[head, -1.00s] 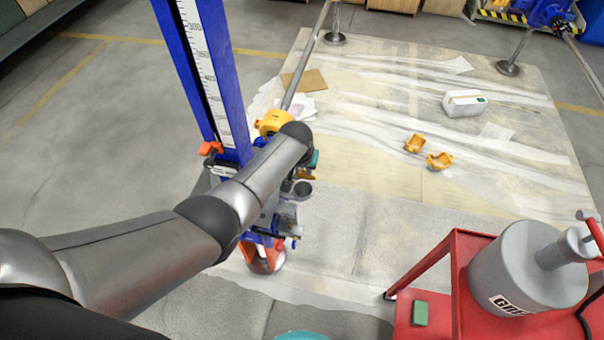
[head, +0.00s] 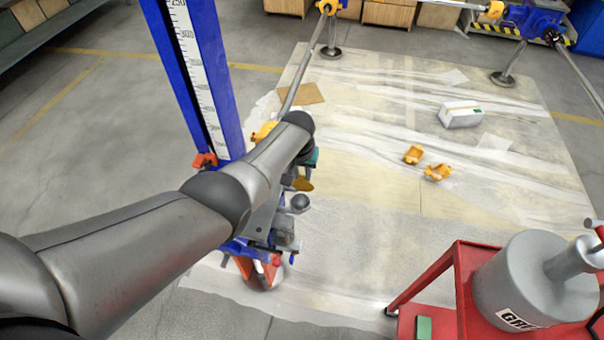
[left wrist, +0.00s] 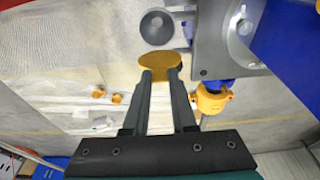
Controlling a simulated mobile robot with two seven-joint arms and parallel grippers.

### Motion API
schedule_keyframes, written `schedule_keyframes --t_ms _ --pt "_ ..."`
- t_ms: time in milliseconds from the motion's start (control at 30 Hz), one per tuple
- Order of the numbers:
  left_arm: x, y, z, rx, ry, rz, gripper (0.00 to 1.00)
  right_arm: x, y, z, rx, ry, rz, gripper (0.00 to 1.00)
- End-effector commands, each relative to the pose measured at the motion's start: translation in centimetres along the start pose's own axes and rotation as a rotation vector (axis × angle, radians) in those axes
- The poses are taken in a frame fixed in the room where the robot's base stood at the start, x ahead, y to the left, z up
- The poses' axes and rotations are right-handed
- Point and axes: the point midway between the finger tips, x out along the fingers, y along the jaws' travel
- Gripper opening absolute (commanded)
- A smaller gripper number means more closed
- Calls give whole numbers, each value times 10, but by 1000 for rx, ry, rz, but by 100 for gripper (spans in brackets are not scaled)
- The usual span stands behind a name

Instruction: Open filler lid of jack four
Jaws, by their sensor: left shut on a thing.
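The jack is a blue column with a white scale (head: 205,75), left of centre in the head view. Its grey round filler cup (head: 299,203) shows just below my forearm, and in the left wrist view the cup (left wrist: 156,26) is uncovered, with a dark centre. The yellow filler lid (left wrist: 160,66) is beside the cup, and in the head view the lid (head: 303,184) looks tilted up. My left gripper (left wrist: 160,74) is shut on the lid's edge; my arm mostly hides it in the head view. My right gripper is not in view. No jack number is readable.
A yellow collar (head: 264,132) sits on a pipe beside the column. A red cart (head: 462,290) with a grey canister (head: 535,285) stands at right. Yellow clamp halves (head: 437,172) and a white container (head: 461,114) lie on the sheeted floor, with free room between.

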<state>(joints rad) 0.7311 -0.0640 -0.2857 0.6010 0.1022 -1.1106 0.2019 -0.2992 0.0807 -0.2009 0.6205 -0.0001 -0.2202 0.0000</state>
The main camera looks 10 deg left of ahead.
Motion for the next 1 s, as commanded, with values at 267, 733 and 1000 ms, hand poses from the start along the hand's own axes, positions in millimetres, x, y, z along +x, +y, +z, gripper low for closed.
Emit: schedule_keyframes --t_ms 267,733,1000 --pt "-3 0 -7 1 20 1 0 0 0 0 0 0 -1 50" --pt "-1 0 -3 0 9 1 55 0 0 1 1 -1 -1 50" --pt "-10 0 -3 0 8 1 55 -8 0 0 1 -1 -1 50"
